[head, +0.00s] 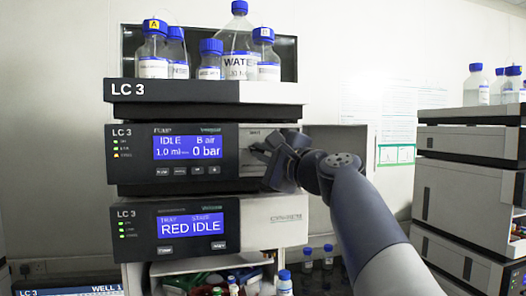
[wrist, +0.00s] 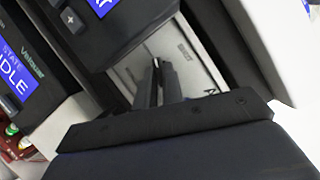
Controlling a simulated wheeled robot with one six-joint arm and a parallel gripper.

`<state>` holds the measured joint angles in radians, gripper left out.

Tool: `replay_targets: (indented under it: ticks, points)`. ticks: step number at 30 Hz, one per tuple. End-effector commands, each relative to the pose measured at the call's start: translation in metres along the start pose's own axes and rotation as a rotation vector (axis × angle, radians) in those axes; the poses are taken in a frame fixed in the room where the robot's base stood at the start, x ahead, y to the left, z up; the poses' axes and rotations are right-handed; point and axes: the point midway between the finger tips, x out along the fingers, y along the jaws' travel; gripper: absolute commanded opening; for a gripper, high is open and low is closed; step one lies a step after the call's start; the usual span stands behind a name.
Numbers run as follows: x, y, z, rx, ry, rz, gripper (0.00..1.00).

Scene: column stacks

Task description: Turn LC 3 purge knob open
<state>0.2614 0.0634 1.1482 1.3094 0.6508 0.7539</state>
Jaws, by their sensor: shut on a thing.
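The LC 3 stack stands in the head view, with its pump module (head: 225,165) in the middle. The pump screen (head: 188,147) reads IDLE, 1.0 ml and 0 bar. My gripper (head: 262,152) is at the right part of the pump front, beside the dark screen panel. In the wrist view its two dark fingers (wrist: 157,82) are close together against the pale recessed panel (wrist: 180,50). The gripper is shut on the purge knob, which the fingers hide in both views, so its angle cannot be told.
Blue-capped bottles (head: 239,45) stand in the top tray (head: 205,92). Below the pump is a module (head: 222,226) reading RED IDLE. A pale open door or panel (head: 345,145) stands right of the pump, behind my arm. Another stack (head: 465,195) is at far right.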

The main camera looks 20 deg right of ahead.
Motion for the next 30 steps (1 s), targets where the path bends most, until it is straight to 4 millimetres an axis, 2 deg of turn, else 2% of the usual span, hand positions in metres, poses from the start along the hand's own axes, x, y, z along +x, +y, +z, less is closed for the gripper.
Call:
replay_targets:
  ticks: [12,28,29,30]
  points:
    - [0.0002,-0.0035,0.0006,-0.186,0.001,0.074,0.0]
    - [0.0002,-0.0033,0.0007,-0.21,0.0,0.084,0.0]
    - [0.0002,-0.0033,0.0008,-0.21,0.0,0.084,0.1]
    - [0.0002,-0.0033,0.0007,-0.21,0.0,0.084,0.13]
